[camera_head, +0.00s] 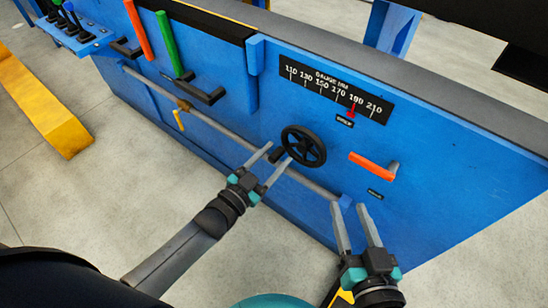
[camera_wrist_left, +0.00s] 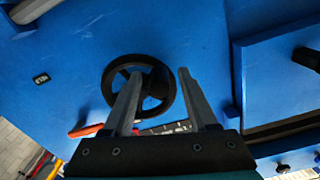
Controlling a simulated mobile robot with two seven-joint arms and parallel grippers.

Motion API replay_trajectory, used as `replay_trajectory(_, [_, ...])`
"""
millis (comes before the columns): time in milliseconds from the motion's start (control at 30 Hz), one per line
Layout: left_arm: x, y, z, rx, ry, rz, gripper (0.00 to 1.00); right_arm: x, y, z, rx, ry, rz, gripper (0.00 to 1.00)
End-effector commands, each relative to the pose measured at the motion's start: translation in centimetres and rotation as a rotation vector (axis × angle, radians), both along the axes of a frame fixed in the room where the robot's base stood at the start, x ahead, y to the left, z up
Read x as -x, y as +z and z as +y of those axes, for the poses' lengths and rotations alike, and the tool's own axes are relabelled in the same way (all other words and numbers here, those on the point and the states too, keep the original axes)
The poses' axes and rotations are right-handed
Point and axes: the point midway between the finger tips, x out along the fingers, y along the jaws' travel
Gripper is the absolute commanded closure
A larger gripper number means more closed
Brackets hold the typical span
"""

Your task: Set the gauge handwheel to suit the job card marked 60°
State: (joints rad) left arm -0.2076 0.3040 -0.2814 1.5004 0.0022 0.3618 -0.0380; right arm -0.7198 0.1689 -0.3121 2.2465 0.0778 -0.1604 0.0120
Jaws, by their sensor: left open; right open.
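The black gauge handwheel (camera_head: 317,135) sits on the blue panel with a crank handle at its lower left. My left gripper (camera_head: 280,152) is open, its fingertips at the handle side of the wheel. In the left wrist view the wheel (camera_wrist_left: 109,84) is behind the fingers (camera_wrist_left: 158,73), and the dark handle appears between them; contact cannot be told. The gauge scale (camera_head: 322,83), marked 110 to 210, has a red pointer (camera_head: 352,108) near 190. My right gripper (camera_head: 348,206) is open and empty, low in front of the panel. No card marked 60° is legible.
An orange-red lever (camera_head: 371,166) is right of the wheel. A grey rod (camera_head: 217,125) runs along the panel below it. Green (camera_head: 166,44) and orange (camera_head: 138,30) levers stand to the left. A yellow beam (camera_head: 45,110) lies on the floor at far left.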

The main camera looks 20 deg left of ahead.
Motion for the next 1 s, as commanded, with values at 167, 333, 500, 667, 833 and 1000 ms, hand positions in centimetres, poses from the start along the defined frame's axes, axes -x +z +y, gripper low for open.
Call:
replay_trajectory(167, [-0.14, -0.02, -0.08, 0.001, 0.0, 0.001, 0.42, 0.06, 0.07, 0.07, -0.007, -0.001, -0.01, 0.5])
replay_trajectory(333, [-0.13, -0.01, -0.07, 0.001, 0.0, 0.001, 0.42, 0.05, 0.08, 0.07, -0.007, -0.001, -0.01, 0.5])
replay_trajectory(500, [-0.13, -0.01, -0.06, 0.0, 0.0, 0.001, 0.6, 0.05, 0.08, 0.06, -0.007, -0.001, -0.01, 0.5])
replay_trajectory(667, [-0.13, -0.01, -0.06, 0.0, 0.0, 0.001, 0.78, 0.04, 0.09, 0.07, -0.007, -0.001, -0.01, 0.5])
replay_trajectory(833, [-0.12, -0.02, -0.05, 0.0, 0.0, 0.001, 0.97, 0.04, 0.09, 0.06, -0.006, 0.0, -0.01, 0.5])
replay_trajectory(1000, [-0.11, -0.02, -0.04, 0.0, 0.0, 0.001, 1.0, 0.04, 0.09, 0.06, -0.006, 0.0, -0.01, 0.5])
